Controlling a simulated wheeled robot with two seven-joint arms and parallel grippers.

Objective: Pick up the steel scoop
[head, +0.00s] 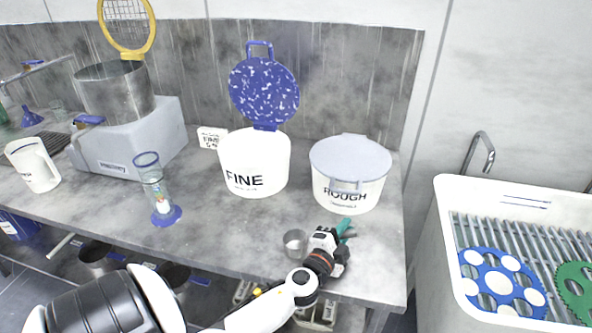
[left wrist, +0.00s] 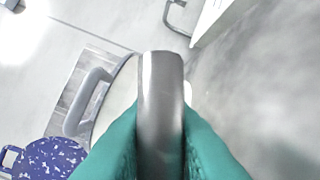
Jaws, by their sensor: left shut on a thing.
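The steel scoop shows its round grey cup (head: 295,241) near the front edge of the grey bench, just left of my left gripper (head: 346,228). My left gripper has teal fingers, partly hidden behind its own wrist in the head view. In the left wrist view, the teal fingers (left wrist: 160,150) are shut on a shiny steel part of the scoop (left wrist: 161,95). The fingers hide part of it. I cannot tell whether the scoop touches the bench. My right gripper is not in view.
Behind the scoop stand a white FINE tub (head: 254,165) with its blue speckled lid (head: 264,92) raised and a white ROUGH tub (head: 346,195) with a grey lid. A white bin (head: 455,245) with colored discs is at right.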

